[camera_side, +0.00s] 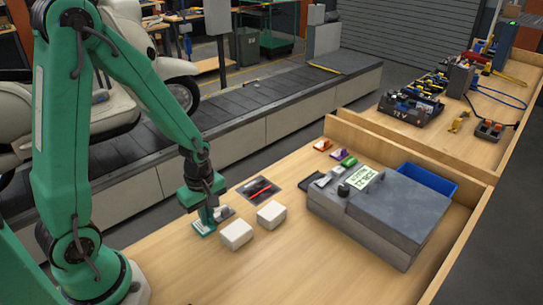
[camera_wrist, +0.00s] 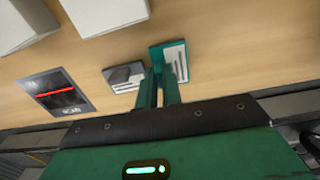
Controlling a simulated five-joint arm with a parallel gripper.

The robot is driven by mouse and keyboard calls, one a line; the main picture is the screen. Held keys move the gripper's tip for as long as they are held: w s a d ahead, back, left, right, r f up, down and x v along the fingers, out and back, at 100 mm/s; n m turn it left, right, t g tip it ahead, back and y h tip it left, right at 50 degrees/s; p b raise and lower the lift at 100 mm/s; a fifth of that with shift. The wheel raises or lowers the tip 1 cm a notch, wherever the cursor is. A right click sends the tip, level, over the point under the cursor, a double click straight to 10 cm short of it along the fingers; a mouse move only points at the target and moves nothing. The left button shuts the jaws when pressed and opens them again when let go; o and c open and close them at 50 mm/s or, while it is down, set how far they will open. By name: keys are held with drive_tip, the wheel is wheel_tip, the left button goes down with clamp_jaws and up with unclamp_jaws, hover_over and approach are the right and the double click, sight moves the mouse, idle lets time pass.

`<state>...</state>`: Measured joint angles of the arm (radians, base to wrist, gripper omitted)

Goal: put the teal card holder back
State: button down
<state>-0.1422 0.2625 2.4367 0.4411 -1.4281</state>
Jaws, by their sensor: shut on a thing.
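The teal card holder (camera_side: 200,230) is at the near left part of the wooden table, under my gripper (camera_side: 209,218). In the wrist view, the teal card holder (camera_wrist: 156,54) shows as a teal plate with a white printed card on it. My gripper (camera_wrist: 160,88) is shut on it at its near edge. Whether its underside touches the table is hard to tell. A small grey piece with a white label (camera_wrist: 124,76) lies just left of it in the wrist view.
Two white blocks (camera_side: 236,235) (camera_side: 271,214) stand close to the right. A dark scan pad with a red line (camera_side: 259,189) lies behind them. A large grey machine (camera_side: 390,215), small coloured pieces (camera_side: 323,145) and a blue bin (camera_side: 427,181) are farther right. The front middle of the table is clear.

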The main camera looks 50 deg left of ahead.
drive_tip(key=shift+f, duration=0.2)
drive_tip(key=c, duration=1.6)
unclamp_jaws()
drive_tip(key=shift+o, duration=0.2)
drive_tip(key=shift+r, duration=0.15)
wheel_tip(320, 180, up, 12)
drive_tip(key=shift+d, duration=0.1)
drive_tip(key=s+d+r+m+t, duration=0.2)
drive_tip(key=r+m, duration=0.3)
drive_tip(key=m, duration=0.4)
drive_tip(key=s+d+r+m+t, duration=0.2)
drive_tip(key=r+m, duration=0.4)
drive_tip(key=m, duration=0.3)
drive_tip(key=shift+s+r+t, duration=0.25)
drive_tip(key=shift+s+t, duration=0.55)
drive_tip(key=shift+s, duration=0.3)
